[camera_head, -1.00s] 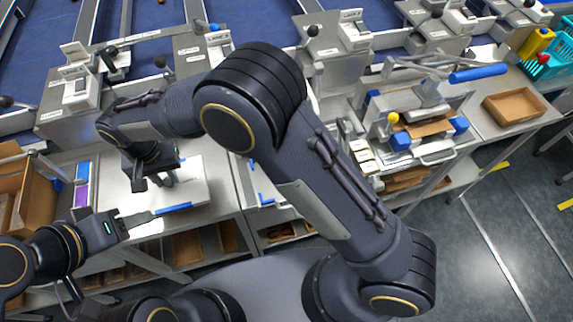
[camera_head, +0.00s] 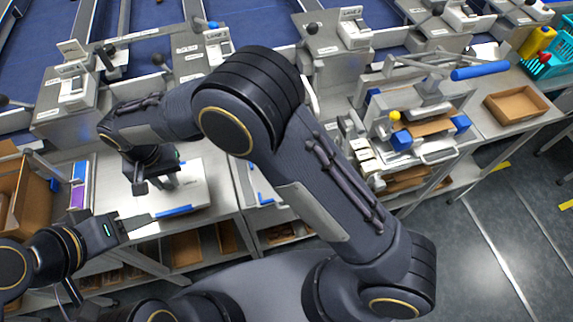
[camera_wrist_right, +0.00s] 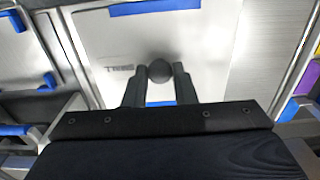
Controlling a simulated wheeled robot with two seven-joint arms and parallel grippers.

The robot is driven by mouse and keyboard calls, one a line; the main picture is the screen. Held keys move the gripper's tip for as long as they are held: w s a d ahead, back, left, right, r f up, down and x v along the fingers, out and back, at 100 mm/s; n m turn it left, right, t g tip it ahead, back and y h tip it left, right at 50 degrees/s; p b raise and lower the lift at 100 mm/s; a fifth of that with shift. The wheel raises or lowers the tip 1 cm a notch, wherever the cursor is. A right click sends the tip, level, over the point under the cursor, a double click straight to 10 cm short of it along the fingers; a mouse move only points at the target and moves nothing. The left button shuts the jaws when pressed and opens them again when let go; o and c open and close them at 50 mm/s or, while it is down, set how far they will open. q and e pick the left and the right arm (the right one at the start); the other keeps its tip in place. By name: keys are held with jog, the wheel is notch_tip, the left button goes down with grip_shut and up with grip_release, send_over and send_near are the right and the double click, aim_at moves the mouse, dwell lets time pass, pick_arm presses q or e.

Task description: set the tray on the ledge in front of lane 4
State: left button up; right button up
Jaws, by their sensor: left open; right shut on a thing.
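The tray (camera_wrist_right: 105,40) is a pale flat plate with blue strips at two edges, lettering and a dark round knob (camera_wrist_right: 159,70). In the head view the tray (camera_head: 196,192) is over the pale bench at the left, partly hidden by my right arm. My right gripper (camera_wrist_right: 160,76) is shut on the knob; it also shows in the head view (camera_head: 158,186). I cannot tell whether the tray touches the bench. My left gripper (camera_head: 140,222) is open beside the tray's front-left side, near its blue strip. I cannot make out which lane ledge is number 4.
Grey lane units with black knobs line the back. A clamp-like station with a blue handle (camera_head: 480,72) and a cardboard tray (camera_head: 515,104) stand at the right. A brown box (camera_head: 38,200) is at the left. A purple-and-blue piece (camera_head: 79,184) lies beside the tray.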

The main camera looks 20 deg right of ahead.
aim_at(168, 184)
jog(key=shift+f+b, duration=1.25)
jog(key=shift+f, duration=0.45)
jog(key=o, duration=1.1)
jog(key=shift+c, duration=0.2)
jog(key=shift+r, duration=0.15)
jog(key=shift+r+p, duration=2.95)
jog(key=shift+r, duration=1.45)
